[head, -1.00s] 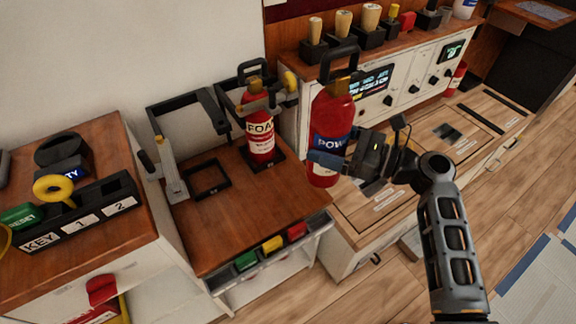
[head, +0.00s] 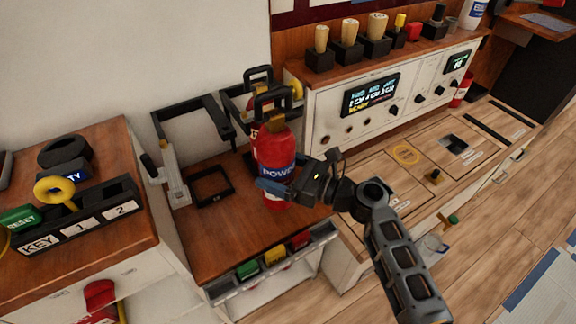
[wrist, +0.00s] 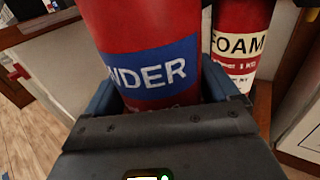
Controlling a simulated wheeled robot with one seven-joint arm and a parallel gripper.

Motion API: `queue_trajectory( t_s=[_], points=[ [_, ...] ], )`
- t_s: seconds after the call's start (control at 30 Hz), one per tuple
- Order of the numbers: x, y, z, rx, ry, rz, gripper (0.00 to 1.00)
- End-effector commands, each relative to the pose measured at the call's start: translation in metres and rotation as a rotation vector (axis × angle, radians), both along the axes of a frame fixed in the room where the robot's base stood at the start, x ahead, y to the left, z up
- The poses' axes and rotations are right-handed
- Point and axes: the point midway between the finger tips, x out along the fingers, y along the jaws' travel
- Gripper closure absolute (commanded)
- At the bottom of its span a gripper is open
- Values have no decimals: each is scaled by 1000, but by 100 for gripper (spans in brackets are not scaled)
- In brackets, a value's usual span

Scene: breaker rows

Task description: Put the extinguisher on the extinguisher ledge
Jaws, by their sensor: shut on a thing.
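A red powder extinguisher (head: 276,150) with a blue label and black handle is held in my gripper (head: 280,188), upright over the right part of the wooden ledge (head: 220,240). In the wrist view the powder extinguisher (wrist: 148,60) fills the space between the blue fingers. A second red extinguisher, labelled FOAM (wrist: 240,45), stands behind it in a black bracket and is mostly hidden in the head view. An empty black square frame (head: 212,187) lies on the ledge to the left, under an open black bracket (head: 190,115). I cannot tell the held extinguisher's height above the ledge.
A grey lever (head: 172,175) stands left of the empty square. Green, yellow and red blocks (head: 274,257) line the ledge's front. A key rack (head: 80,215) is at left. A control panel (head: 390,90) is at right.

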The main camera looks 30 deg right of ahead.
Motion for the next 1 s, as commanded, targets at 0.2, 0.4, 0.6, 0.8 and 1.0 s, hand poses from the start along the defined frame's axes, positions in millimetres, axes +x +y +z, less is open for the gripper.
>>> queue_trajectory(
  t_s=[0.2,0.4,0.6,0.8,1.0],
  points=[
    [1,-1,-18,3,-4,-1,97],
    [1,-1,-35,2,-6,0,97],
    [1,-1,-35,1,-7,0,97],
    [1,-1,-37,2,-7,0,97],
    [0,0,-42,1,1,0,0]
  ],
)
